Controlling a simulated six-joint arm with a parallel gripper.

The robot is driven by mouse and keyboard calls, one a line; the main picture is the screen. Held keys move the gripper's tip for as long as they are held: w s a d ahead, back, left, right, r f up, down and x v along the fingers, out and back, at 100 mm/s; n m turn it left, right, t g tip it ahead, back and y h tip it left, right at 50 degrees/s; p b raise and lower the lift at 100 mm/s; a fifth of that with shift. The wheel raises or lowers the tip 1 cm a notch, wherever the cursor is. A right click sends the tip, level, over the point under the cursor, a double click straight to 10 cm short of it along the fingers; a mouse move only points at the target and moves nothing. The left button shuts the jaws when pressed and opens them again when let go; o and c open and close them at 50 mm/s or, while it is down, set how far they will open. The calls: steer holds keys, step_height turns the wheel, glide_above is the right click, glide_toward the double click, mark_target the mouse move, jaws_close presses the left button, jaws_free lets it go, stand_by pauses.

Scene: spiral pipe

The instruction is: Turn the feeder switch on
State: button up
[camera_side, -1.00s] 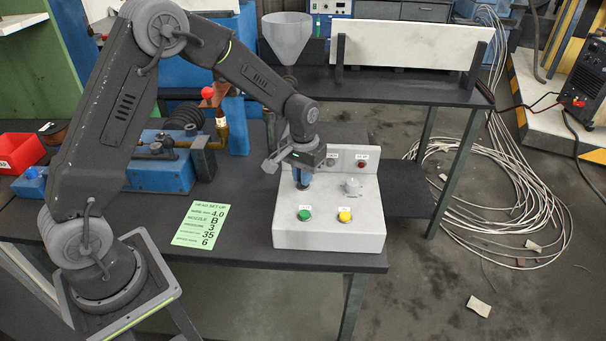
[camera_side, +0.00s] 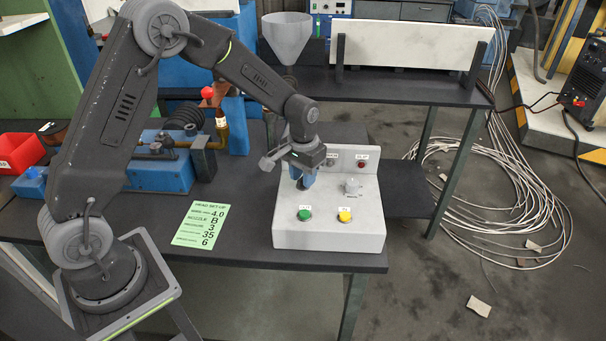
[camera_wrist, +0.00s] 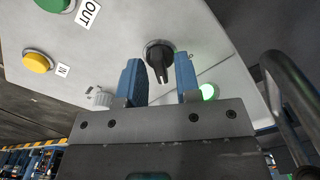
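A black rotary switch (camera_wrist: 160,60) sits on the sloped grey control box (camera_side: 325,236); its handle shows between my fingertips in the wrist view. Its label is not readable. My gripper (camera_wrist: 158,66) has two blue fingers, one on each side of the switch, with visible gaps to the handle. In the side view my gripper (camera_side: 304,180) is low over the left part of the box and mostly hides the switch. A lamp (camera_wrist: 208,92) beside the right finger glows pale green in the wrist view.
The box carries a green button (camera_side: 304,215), a yellow button (camera_side: 344,216), a white knob (camera_side: 353,187) and a red lamp (camera_side: 361,164) on its upright back panel. A green setup card (camera_side: 195,224) lies on the bench to the left.

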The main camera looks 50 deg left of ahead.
steer(key=shift+o, duration=0.4)
steer(key=shift+r, duration=0.1)
steer(key=shift+r, duration=0.3)
step_height(320, 180, up, 13)
